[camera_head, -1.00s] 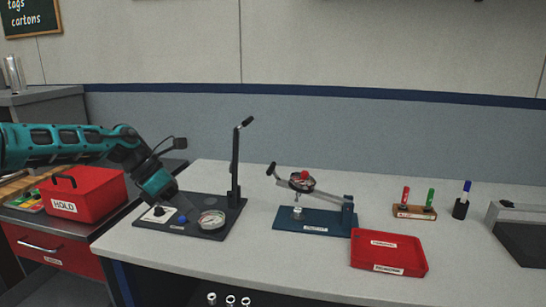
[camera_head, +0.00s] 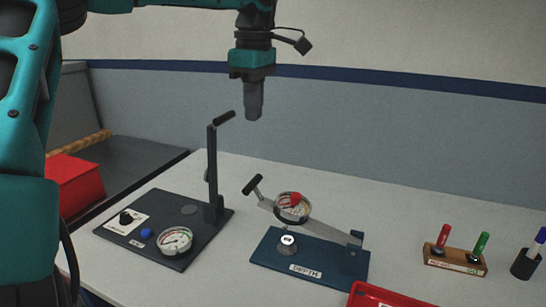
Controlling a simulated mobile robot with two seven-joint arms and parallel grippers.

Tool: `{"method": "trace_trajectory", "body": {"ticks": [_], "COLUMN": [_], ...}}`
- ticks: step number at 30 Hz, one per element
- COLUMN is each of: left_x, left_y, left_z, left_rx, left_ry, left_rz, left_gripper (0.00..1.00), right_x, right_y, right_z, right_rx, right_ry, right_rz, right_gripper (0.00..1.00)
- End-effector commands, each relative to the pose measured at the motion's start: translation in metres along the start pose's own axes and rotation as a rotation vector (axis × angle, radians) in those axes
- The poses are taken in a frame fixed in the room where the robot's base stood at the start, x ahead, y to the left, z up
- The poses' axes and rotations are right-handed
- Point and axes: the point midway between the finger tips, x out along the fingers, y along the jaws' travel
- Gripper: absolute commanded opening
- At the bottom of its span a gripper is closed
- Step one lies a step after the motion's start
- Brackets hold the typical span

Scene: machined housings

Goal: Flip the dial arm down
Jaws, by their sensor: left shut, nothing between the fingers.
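A blue base (camera_head: 275,254) labelled DEPTH stands on the bench. A grey hinged arm (camera_head: 330,230) slopes up to the left from its right-end post, with a round dial with a red piece (camera_head: 293,205) on it and a black handle (camera_head: 252,185) at its raised end. A round silver piece (camera_head: 288,243) sits on the base below the dial. My left gripper (camera_head: 253,112) points down, shut and empty, in the air above and behind the handle, touching nothing. My right gripper is not in view.
A black base (camera_head: 165,252) to the left carries a gauge (camera_head: 175,241), a blue knob (camera_head: 146,233) and an upright black lever (camera_head: 212,170). A red tray (camera_head: 385,297) is at the front. A marker block (camera_head: 455,262) and a black cup (camera_head: 525,264) are at right.

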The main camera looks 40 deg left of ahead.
Motion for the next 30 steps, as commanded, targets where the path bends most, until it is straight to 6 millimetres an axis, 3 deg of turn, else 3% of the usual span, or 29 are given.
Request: {"method": "trace_trajectory", "body": {"ticks": [7,21,30], "left_x": [0.021,0.116,0.139], "left_y": [0.0,-0.001,0.0], "left_z": [0.0,0.0,0.0], "left_rx": [0.002,0.0,0.001], "left_ry": [0.002,0.002,0.002], "left_rz": [-0.003,-0.004,0.0], "left_gripper": [0.0,0.0,0.0], "right_x": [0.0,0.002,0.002], "right_y": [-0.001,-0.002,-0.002], "right_z": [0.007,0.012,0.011], "right_rx": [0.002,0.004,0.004], "right_ry": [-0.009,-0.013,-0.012], "right_rz": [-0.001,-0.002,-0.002], "right_gripper": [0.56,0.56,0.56]}}
